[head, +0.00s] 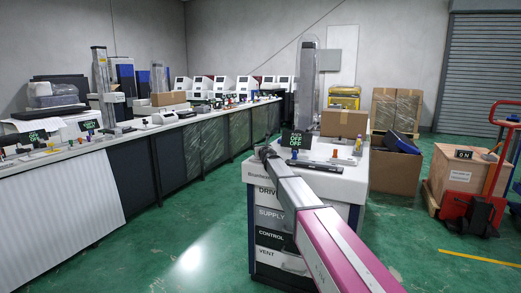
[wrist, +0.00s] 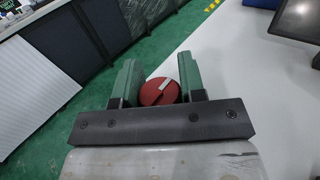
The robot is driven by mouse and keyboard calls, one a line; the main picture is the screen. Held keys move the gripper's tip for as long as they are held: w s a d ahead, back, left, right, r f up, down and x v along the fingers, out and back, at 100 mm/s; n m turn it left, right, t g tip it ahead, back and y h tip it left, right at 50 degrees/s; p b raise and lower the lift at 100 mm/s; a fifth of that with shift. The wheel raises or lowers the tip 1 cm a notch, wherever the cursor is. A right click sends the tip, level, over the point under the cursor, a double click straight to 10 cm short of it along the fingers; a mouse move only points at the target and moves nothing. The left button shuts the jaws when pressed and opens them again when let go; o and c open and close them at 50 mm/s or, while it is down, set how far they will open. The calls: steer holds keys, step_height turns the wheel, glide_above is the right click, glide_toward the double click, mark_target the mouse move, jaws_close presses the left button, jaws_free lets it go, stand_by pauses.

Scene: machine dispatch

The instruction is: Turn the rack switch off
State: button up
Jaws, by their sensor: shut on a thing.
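A red round knob (wrist: 155,94) with a pale bar across its face sits between the two green fingers of my gripper (wrist: 158,72) in the wrist view. The fingers are shut on it from both sides. In the head view my gripper (head: 263,152) is at the left edge of a white-topped rack cabinet (head: 335,181), and the knob is hidden there behind my arm. The cabinet front has drawers labelled SUPPLY, CONTROL and VENT. A small dark display (head: 295,140) on the cabinet top shows OFF in green lines.
A long white bench (head: 135,134) with several devices runs along the left. A red pallet jack (head: 484,190) and wooden crate (head: 452,185) are at right. Green floor is clear between.

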stand_by(0.4)
steer(key=o, duration=0.9)
steer(key=v, duration=1.1)
steer(key=shift+w, duration=0.1)
